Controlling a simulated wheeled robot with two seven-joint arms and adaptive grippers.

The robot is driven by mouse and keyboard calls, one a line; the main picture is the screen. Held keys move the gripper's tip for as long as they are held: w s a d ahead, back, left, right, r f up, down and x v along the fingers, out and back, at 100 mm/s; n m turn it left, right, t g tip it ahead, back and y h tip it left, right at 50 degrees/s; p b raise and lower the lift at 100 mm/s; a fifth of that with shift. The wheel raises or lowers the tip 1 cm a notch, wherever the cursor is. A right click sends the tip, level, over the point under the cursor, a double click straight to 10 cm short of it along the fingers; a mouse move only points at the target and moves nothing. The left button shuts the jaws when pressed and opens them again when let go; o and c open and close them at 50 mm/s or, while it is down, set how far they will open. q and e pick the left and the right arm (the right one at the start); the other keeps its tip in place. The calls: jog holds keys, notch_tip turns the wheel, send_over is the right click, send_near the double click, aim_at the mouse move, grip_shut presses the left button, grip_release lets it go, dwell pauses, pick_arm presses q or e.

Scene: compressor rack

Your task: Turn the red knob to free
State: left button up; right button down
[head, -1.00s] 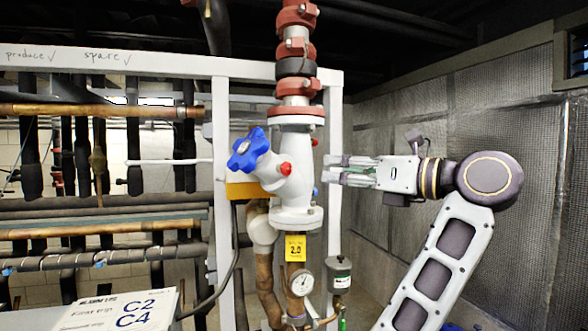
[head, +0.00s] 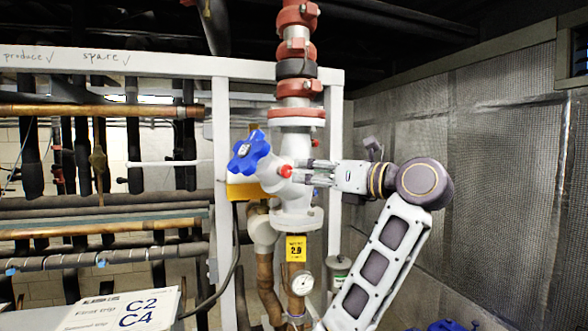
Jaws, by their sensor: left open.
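A small red knob (head: 286,171) sticks out of the white valve body (head: 296,205), to the right of a blue star-shaped handwheel (head: 249,151). My left gripper (head: 300,171) points left at the red knob, its fingers open with one above the other. The fingertips are right beside the knob's right side. I cannot tell whether they touch it or how far apart they are in depth. My right gripper is not in view.
A red-flanged pipe (head: 296,60) rises above the valve. A yellow tag (head: 296,248) and a round gauge (head: 302,283) sit below it. A white frame post (head: 222,200) stands left of the valve. Free room lies toward the mesh wall (head: 490,170) at right.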

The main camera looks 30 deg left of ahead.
aim_at(289, 170)
pick_arm(q)
jog(key=shift+p+x, duration=0.8)
jog(key=shift+x, duration=2.1)
jog(key=c, duration=1)
